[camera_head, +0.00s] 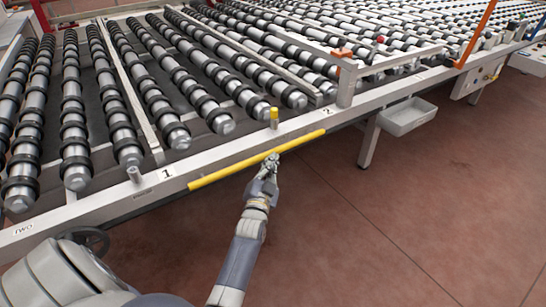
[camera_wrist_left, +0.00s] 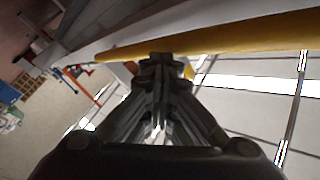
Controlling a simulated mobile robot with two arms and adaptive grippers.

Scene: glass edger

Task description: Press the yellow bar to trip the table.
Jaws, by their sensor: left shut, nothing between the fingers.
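The yellow bar (camera_head: 225,170) runs along the front edge of the roller table (camera_head: 350,108), below the labels 1 and 2. My left gripper (camera_head: 271,158) is shut and empty, with its fingertips at the bar, right of its middle. In the left wrist view the yellow bar (camera_wrist_left: 230,38) crosses the top, and the closed fingertips (camera_wrist_left: 158,60) lie just under it. I cannot tell whether they touch it. My right gripper is not in view.
Many dark-ringed rollers (camera_head: 70,130) fill the table. A short yellow-topped post (camera_head: 274,117) stands on the frame above the bar. A grey tray (camera_head: 405,117) hangs at the right, near a table leg (camera_head: 369,143). The reddish floor (camera_head: 400,220) in front is clear.

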